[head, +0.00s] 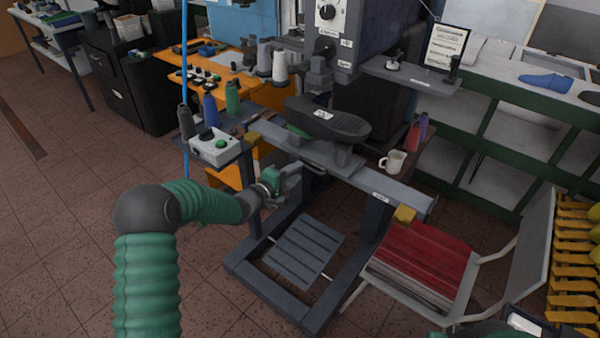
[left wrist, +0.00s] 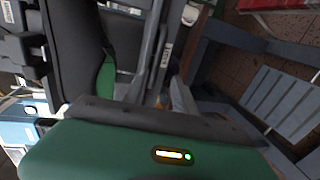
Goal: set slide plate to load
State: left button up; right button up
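The slide plate (head: 330,157) is a grey plate on the front of the dark machine, below the long black shoe-shaped form (head: 328,121). A small handle shows under its front edge. My left gripper (head: 290,180) is in front of the machine, just left of and below the plate. It looks close to the plate's front edge; I cannot tell if it touches. In the left wrist view my green gripper housing with a lit indicator fills the bottom, and the fingers are not clear. I cannot tell the finger opening. My right gripper's fingers are out of view.
A control box (head: 215,147) with a green button stands left of the machine, near bottles. A white mug (head: 392,160) stands right of the plate. A chair with a red seat (head: 425,262) is at the front right. A foot grate (head: 305,250) lies below.

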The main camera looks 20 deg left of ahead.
aim_at(313, 170)
pick_arm(q)
jog(key=d, duration=0.1)
jog(key=w+d, duration=0.1)
jog(key=d, duration=0.2)
jog(key=shift+w+d+r, duration=0.25)
jog(key=shift+w+r, duration=0.05)
jog(key=shift+w, duration=0.05)
jog(key=shift+c, duration=1.3)
jog(key=shift+a+f, duration=0.25)
jog(key=shift+a, duration=0.7)
grip_shut()
jog(key=shift+s+f, duration=0.1)
jog(key=shift+f, duration=0.05)
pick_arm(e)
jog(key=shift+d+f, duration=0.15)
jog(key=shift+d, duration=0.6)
pick_arm(q)
jog(key=shift+d, duration=0.15)
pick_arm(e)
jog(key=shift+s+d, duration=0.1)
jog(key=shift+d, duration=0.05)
